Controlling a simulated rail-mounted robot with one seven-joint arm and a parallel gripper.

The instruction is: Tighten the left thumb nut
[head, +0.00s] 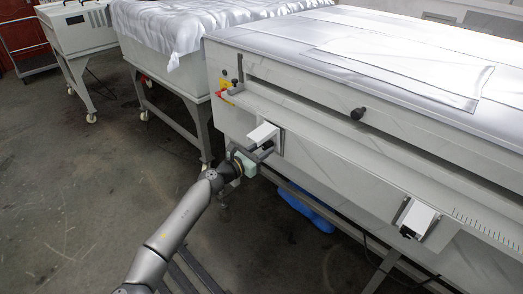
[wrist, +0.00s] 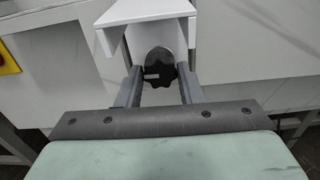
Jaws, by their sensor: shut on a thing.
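The left thumb nut (wrist: 158,75) is a dark, lobed knob under a small white bracket in the wrist view. My gripper (wrist: 160,84) has one finger on each side of it and is shut on it. In the head view my gripper (head: 266,151) reaches the machine's front just below the left white bracket (head: 262,132). There the left nut is hidden or too small to make out.
A second white bracket (head: 418,217) with a dark knob (head: 406,232) sits further right on the plate processor's front (head: 325,150). A cloth-covered table (head: 175,72) stands behind left. Open floor (head: 90,180) lies left of my arm.

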